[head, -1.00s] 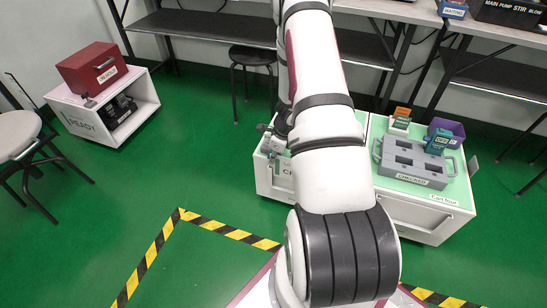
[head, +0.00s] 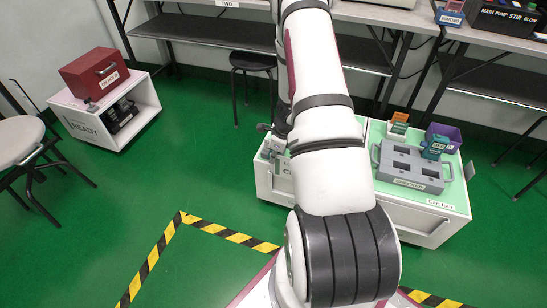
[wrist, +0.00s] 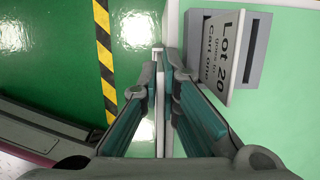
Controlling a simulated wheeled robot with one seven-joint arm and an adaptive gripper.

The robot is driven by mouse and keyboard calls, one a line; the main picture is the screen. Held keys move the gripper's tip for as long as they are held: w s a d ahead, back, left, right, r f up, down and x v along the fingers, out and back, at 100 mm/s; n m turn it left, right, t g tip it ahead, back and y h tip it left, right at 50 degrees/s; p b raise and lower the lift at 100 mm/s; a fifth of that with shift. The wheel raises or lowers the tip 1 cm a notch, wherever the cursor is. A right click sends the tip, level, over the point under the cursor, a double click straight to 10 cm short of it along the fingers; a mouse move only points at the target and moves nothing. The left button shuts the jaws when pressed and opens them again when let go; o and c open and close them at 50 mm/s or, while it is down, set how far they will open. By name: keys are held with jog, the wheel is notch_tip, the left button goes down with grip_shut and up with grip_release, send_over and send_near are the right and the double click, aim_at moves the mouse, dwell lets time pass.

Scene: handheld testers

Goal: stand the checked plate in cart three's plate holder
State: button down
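My gripper (wrist: 161,62) points down beside a white cart's edge in the wrist view. Its teal-padded fingers are close together on a thin pale plate (wrist: 161,120), seen edge-on, so its face and any marking are hidden. A plate lettered "Lot 20 goes to Cart one" (wrist: 222,50) sits at a grey holder (wrist: 255,50) on the cart's pale green top, right of my fingers. In the head view my arm covers much of the left cart (head: 265,183), whose name I cannot read.
Right of my arm, the cart marked Cart four (head: 425,215) carries a grey checker (head: 410,165), an orange tester (head: 399,123), a teal tester (head: 435,146) and a purple bin (head: 447,132). A red box (head: 95,75) stands far left. Green floor (head: 190,150) is clear between.

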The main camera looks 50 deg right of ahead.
jog(key=shift+w+p+v, duration=0.25)
jog(key=shift+p+v, duration=0.75)
jog(key=shift+v, duration=0.3)
jog(key=shift+a+r, duration=0.1)
jog(key=shift+a, duration=0.05)
jog(key=shift+s+d+b+x, duration=0.1)
jog(key=shift+s+b+x, duration=0.1)
jog(key=shift+b+x, duration=0.8)
jog(key=shift+s+d+b+x, duration=0.1)
jog(key=shift+s+b+x, duration=0.1)
jog(key=shift+b+x, duration=0.75)
jog(key=shift+s+b+x, duration=0.2)
jog(key=shift+b+x, duration=0.75)
jog(key=shift+b, duration=0.05)
dwell(1.0)
jog(key=c, duration=1.7)
grip_release()
jog(key=v, duration=1.2)
jog(key=shift+s, duration=0.1)
